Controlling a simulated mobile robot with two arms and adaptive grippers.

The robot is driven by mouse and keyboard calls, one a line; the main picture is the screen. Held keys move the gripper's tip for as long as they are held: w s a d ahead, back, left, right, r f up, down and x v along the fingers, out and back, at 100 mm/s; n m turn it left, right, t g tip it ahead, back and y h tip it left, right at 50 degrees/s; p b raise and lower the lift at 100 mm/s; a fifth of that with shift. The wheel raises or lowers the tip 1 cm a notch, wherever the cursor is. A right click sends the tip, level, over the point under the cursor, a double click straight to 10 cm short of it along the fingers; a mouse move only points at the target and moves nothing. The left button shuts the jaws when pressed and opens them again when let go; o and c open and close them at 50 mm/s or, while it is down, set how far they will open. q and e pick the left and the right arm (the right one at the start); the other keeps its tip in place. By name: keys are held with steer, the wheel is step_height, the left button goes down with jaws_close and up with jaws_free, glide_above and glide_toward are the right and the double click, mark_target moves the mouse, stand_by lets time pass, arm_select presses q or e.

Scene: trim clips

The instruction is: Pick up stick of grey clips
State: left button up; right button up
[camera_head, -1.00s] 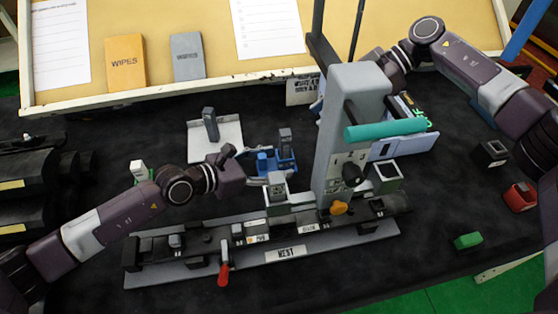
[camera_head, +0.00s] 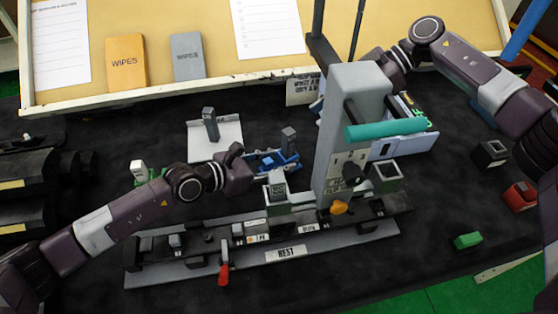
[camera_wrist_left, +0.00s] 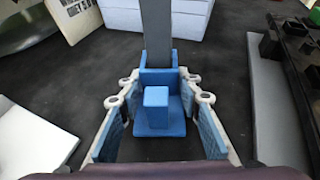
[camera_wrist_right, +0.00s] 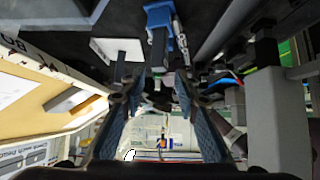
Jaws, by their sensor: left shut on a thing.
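A grey stick (camera_head: 289,140) stands in a blue holder (camera_head: 266,163) near the middle of the bench, leaning slightly. In the left wrist view, the stick (camera_wrist_left: 156,35) rises from the back of the blue holder (camera_wrist_left: 160,118). My left gripper (camera_wrist_left: 160,84) has its fingers on either side of the holder, closed against its rear part near the stick's foot. My right gripper (camera_wrist_right: 160,80) is open and empty; its fingers are hidden behind the press column in the head view. Another dark grey stick (camera_head: 210,123) stands on a white plate (camera_head: 226,144).
A tall grey press (camera_head: 346,120) with a teal handle stands right of the blue holder. A long rail fixture (camera_head: 290,254) lies in front. A green block (camera_head: 468,240) and a red block (camera_head: 520,196) are at the right. A tan board (camera_head: 210,28) stands behind.

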mark_target(289, 131)
steer(key=o, duration=0.4)
steer(key=shift+w+d+r+y, duration=0.15)
steer(key=shift+w+d+y, duration=0.25)
steer(key=shift+y, duration=0.3)
steer(key=shift+g+y, duration=0.4)
steer(key=shift+y, duration=0.5)
steer(key=x, duration=0.2)
steer(key=f+x, duration=0.1)
steer(key=x, duration=0.3)
steer(key=shift+s+d+f, duration=0.2)
steer(key=shift+d, duration=0.05)
steer(key=shift+f+x, duration=0.25)
steer(key=shift+x, duration=2.2)
